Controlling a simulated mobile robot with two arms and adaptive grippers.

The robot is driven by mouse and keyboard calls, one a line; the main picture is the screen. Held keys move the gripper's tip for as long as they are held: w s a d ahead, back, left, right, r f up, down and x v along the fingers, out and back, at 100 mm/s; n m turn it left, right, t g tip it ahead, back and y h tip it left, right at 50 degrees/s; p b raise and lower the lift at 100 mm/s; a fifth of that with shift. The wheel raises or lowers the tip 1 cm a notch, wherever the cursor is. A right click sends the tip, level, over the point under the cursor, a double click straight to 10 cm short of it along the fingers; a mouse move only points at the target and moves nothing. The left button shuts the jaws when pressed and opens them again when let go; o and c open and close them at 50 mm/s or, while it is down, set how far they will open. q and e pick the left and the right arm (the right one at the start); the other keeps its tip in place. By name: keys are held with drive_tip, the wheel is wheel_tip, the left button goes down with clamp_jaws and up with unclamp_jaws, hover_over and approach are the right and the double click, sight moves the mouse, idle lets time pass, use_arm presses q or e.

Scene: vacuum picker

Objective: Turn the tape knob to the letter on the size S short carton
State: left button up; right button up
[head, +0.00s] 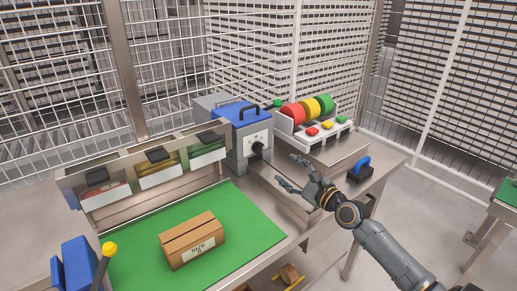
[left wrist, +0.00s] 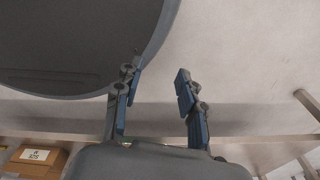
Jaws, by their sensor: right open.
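The tape knob (head: 257,147) is a black knob on a white dial plate on the front of the grey tape machine (head: 238,112), which has a blue top. The dial letters are too small to read surely, and so is the knob's pointer direction. My right gripper (head: 287,171) is open and empty, right of the knob and apart from it. The brown carton (head: 195,240) lies on the green mat with a SIZE label; its letter is not clear. The carton also shows in the left wrist view (left wrist: 62,160). My left gripper (left wrist: 157,85) is open and empty.
The green mat (head: 255,225) covers the bench's middle. Bins (head: 160,175) stand behind it. Red, yellow and green rolls (head: 318,106) stand right of the machine, behind coloured buttons. A blue-handled tool (head: 362,169) sits at the right. A blue object with a yellow-topped lever (head: 109,248) stands front left.

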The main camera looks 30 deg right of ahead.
approach(262, 150)
drive_tip(key=shift+w, duration=1.15)
drive_tip(key=w, duration=0.6)
drive_tip(key=shift+w+a+f+b, duration=0.15)
drive_tip(key=shift+a+b, duration=0.05)
drive_tip(key=shift+b, duration=0.2)
drive_tip(key=shift+w, duration=0.45)
use_arm(q)
drive_tip(key=shift+s+f, duration=0.45)
drive_tip(key=shift+s, duration=0.15)
drive_tip(key=shift+s, duration=0.1)
use_arm(e)
drive_tip(key=shift+c, duration=0.7)
use_arm(q)
drive_tip(key=shift+s, duration=0.2)
use_arm(e)
drive_tip(key=c, duration=1)
